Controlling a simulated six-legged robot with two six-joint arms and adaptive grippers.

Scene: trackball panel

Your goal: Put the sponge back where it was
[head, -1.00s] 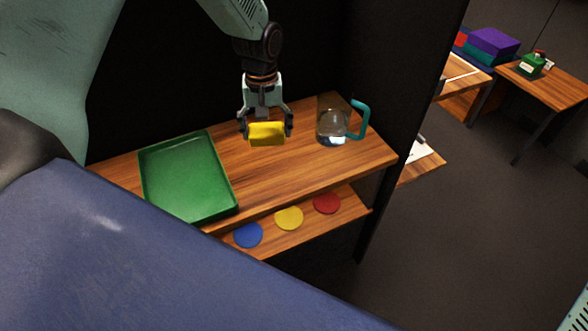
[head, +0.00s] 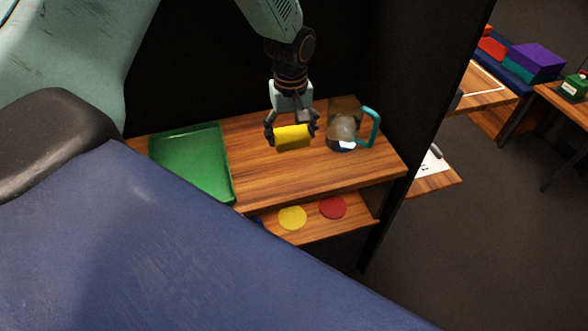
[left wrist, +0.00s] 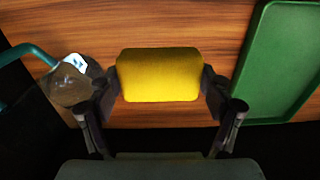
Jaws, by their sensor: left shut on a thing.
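The yellow sponge (head: 292,138) is between the fingers of my left gripper (head: 292,131), which is shut on it. In the head view they are over the wooden shelf top, between the green tray and the glass jug. In the left wrist view the sponge (left wrist: 159,75) sits between the two fingertips, with wood grain behind it. Whether the sponge touches the wood or hangs just above it, I cannot tell. My right gripper is not in view.
A green tray (head: 190,160) lies left on the wooden top (head: 290,186). A clear jug with a teal handle (head: 373,127) stands right of the sponge. A lower shelf holds a yellow disc (head: 292,217) and a red disc (head: 333,207). Dark panels bound the back and right.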

